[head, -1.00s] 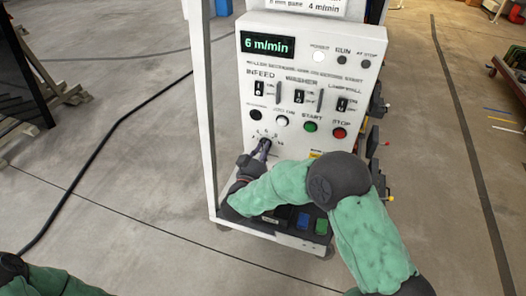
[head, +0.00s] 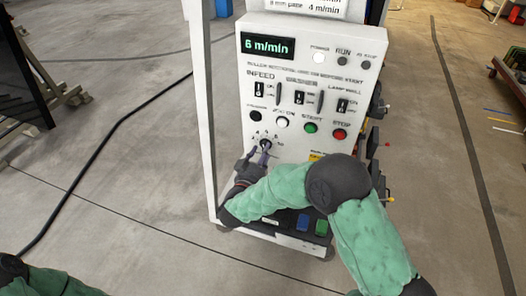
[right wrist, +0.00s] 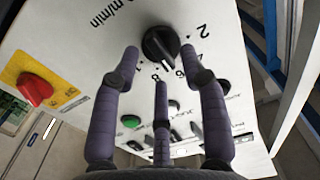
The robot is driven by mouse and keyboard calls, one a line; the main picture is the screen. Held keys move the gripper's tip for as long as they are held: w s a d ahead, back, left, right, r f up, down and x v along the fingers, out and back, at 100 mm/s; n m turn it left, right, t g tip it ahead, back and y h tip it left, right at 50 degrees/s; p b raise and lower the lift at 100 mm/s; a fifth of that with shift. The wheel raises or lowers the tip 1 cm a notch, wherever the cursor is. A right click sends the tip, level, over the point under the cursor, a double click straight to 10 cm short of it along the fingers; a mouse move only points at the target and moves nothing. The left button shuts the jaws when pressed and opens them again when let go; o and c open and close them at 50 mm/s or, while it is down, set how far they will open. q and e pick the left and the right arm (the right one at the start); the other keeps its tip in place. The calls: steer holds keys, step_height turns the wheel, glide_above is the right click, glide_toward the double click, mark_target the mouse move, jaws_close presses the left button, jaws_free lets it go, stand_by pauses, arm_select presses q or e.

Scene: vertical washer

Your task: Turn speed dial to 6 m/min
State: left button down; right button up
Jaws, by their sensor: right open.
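The speed dial (head: 265,145) is a black round knob low on the white control panel (head: 330,105), with numbers around it. In the right wrist view the knob (right wrist: 160,44) has a white pointer line. The green digital display (head: 267,46) reads 6 m/min. My right gripper (head: 257,158) is open, just in front of and below the dial. In the right wrist view its purple fingers (right wrist: 160,68) are spread around the near side of the knob, with nothing held; whether a fingertip touches it I cannot tell. My left gripper is out of view.
Above the dial are a black button (head: 256,116), a white button (head: 282,122), a green start button (head: 310,127) and a red stop button (head: 339,134). A white post (head: 203,110) stands left of the panel. A black cable crosses the floor at left.

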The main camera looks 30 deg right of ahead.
steer(key=v, duration=1)
steer(key=shift+s+a, duration=0.2)
steer(key=shift+s, duration=0.1)
